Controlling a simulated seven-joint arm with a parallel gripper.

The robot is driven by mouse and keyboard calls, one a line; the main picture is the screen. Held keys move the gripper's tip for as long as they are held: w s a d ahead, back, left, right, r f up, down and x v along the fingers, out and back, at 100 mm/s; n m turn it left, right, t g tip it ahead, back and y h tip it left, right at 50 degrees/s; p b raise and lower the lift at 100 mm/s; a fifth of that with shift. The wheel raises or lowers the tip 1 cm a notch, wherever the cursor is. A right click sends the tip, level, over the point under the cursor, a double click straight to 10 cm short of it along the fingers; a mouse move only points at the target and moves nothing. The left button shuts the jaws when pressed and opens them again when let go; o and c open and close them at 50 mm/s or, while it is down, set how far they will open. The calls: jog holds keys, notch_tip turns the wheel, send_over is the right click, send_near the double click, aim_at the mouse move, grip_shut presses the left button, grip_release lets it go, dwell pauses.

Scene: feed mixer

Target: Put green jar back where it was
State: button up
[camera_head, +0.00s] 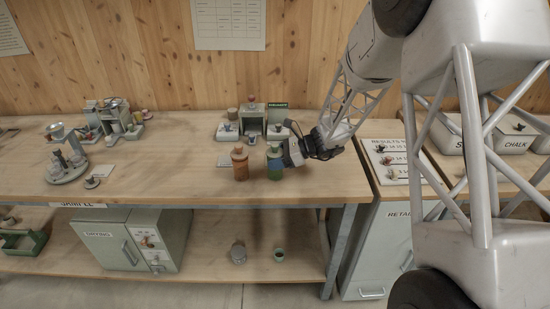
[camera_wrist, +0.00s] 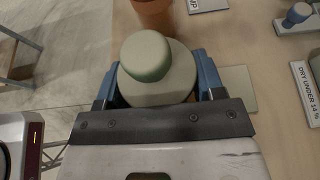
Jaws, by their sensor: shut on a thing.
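The green jar (camera_head: 275,167) is upright near the front edge of the bench, just right of the orange-brown jar (camera_head: 240,167). My gripper (camera_head: 282,153) reaches it from the right and is shut around it. In the wrist view the jar's pale grey-green lid (camera_wrist: 148,58) sits between my two blue fingers (camera_wrist: 152,88). The lid and shoulder hide the jar's base there, so I cannot tell whether it touches the bench. The orange-brown jar also shows in the wrist view (camera_wrist: 154,14), just beyond the held jar. A pale green square mat (camera_wrist: 239,88) lies bare on the bench beside the held jar.
A grey-green station (camera_head: 252,118) with small knobbed items stands behind the jars. A label reading "DRY UNDER 14 %" (camera_wrist: 305,94) lies near it. Metal apparatus (camera_head: 115,117) stands at the left. A lower shelf (camera_head: 210,255) holds a cabinet (camera_head: 120,240) and small cups.

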jog(key=o, duration=0.9)
jog(key=shift+f, duration=0.1)
jog(key=shift+r, duration=0.2)
jog(key=shift+v, duration=6)
jog(key=s+r+n+g+h, duration=0.1)
jog(key=s+r+n+h, duration=0.3)
jog(key=s, duration=0.6)
jog(key=s+r+n+h, duration=0.3)
jog(key=s+r+n, duration=0.3)
jog(key=s, duration=0.4)
jog(key=shift+s+d+r+n+t+h, duration=0.7)
jog(key=shift+s+d+n+h, duration=0.55)
jog(key=shift+s, duration=2.15)
jog(key=shift+s+d+r+n+t+h, duration=0.45)
jog(key=shift+s+d+r+n+h, duration=0.75)
jog(key=shift+s, duration=2.2)
jog(key=shift+s+d+r+n+t+h, duration=0.7)
jog(key=shift+s+n, duration=0.85)
jog(key=shift+s, duration=1.8)
